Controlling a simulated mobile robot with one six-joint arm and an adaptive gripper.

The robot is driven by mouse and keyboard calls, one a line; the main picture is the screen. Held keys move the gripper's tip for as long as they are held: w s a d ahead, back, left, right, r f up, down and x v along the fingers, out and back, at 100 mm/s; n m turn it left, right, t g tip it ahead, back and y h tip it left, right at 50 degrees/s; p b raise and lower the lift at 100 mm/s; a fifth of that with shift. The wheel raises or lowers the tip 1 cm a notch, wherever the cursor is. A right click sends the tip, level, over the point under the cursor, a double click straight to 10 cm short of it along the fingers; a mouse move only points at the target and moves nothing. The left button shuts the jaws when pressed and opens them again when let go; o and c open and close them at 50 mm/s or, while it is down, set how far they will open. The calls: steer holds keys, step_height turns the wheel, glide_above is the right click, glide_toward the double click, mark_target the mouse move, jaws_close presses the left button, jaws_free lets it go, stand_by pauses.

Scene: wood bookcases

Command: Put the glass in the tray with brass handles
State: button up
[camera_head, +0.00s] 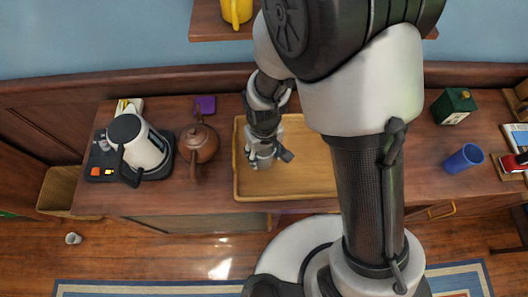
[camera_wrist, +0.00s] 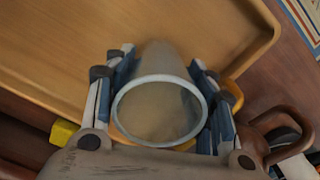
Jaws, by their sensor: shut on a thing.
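The glass (camera_head: 264,160) is grey and see-through, and its round rim faces the camera in the wrist view (camera_wrist: 160,110). My gripper (camera_head: 262,148) is shut on it, with one finger on each side of the glass. It holds the glass over the left part of the wooden tray (camera_head: 312,188). The tray's flat floor and raised rim also show in the wrist view (camera_wrist: 215,30). A brass-coloured curved handle (camera_wrist: 233,92) shows beside the right finger. I cannot tell whether the glass's base touches the tray floor.
A brown teapot (camera_head: 198,145) and a white kettle (camera_head: 143,148) stand left of the tray. A blue cup (camera_head: 464,158) and a dark green box (camera_head: 453,106) stand to the right. A small cup (camera_head: 73,238) is on the floor. The tray's floor around the glass looks clear.

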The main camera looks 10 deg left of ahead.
steer(key=shift+f, duration=0.2)
steer(key=o, duration=1.2)
steer(key=w+d+r+m+t+p, duration=0.1)
steer(key=d+r+p, duration=0.15)
steer(key=r, duration=0.75)
steer(key=d+r+m+p, duration=0.1)
steer(key=d+r, duration=0.2)
steer(key=r, duration=0.7)
steer(key=s+d+r+m+t, duration=0.1)
steer(key=s+d+r+m, duration=0.1)
steer(key=s+d+r, duration=0.2)
steer(key=s+d+r+m+t, duration=0.2)
steer(key=s+d+r, duration=0.3)
steer(key=d+r, duration=0.4)
steer(key=shift+s+d+m+t, duration=0.3)
steer(key=shift+d+m, duration=0.3)
steer(key=shift+d, duration=0.55)
steer(key=shift+r, duration=0.1)
